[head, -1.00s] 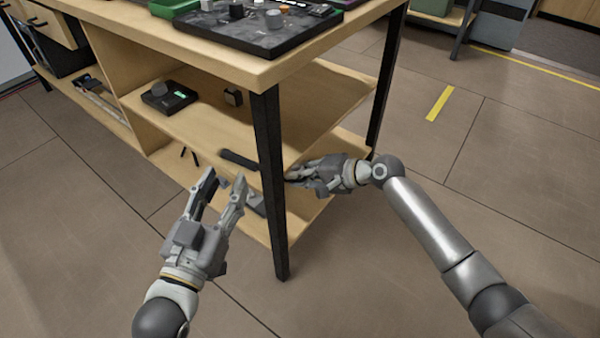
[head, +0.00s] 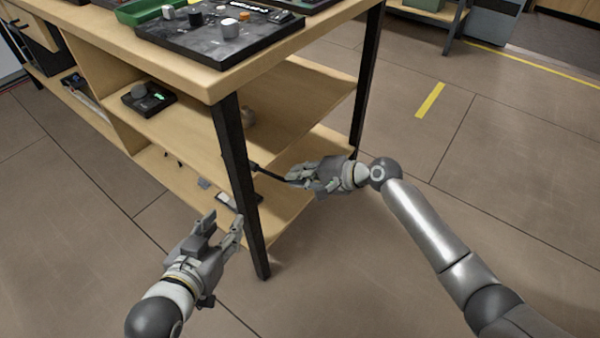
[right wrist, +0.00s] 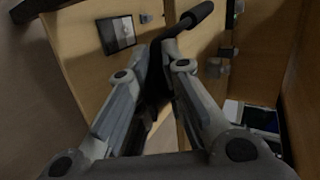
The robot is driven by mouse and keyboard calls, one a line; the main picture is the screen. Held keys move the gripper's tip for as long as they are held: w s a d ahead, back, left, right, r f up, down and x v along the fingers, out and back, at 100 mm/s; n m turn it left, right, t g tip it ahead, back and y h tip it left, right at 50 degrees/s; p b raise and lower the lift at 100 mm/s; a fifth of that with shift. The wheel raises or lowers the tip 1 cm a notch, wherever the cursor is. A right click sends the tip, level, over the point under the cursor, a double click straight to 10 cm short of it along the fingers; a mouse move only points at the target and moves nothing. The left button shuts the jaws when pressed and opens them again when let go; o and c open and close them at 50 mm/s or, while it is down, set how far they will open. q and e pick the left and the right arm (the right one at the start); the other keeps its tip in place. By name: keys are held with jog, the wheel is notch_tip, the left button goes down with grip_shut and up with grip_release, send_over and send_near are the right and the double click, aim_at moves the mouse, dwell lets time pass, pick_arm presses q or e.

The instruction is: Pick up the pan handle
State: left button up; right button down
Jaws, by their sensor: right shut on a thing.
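The pan handle (head: 268,173) is a thin dark rod with a thicker black end, at the open side of the workbench's lower shelves. My right gripper (head: 292,180) is shut on it, and the rod sticks out leftward from the fingers. In the right wrist view the black grip of the handle (right wrist: 192,17) rises beyond the closed fingers (right wrist: 158,58). The part between the fingers is mostly hidden. My left gripper (head: 222,226) is open and empty, in front of the near table leg.
The near black leg (head: 240,190) of the wooden workbench (head: 225,85) stands between my grippers. A dark device (head: 148,98) sits on the middle shelf. Small items, including a flat box (head: 235,202), lie on the bottom shelf. The floor to the right is clear.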

jog(key=shift+d, duration=0.1)
dwell(0.3)
jog(key=c, duration=1.5)
grip_release()
jog(key=shift+o, duration=0.2)
jog(key=v, duration=1.2)
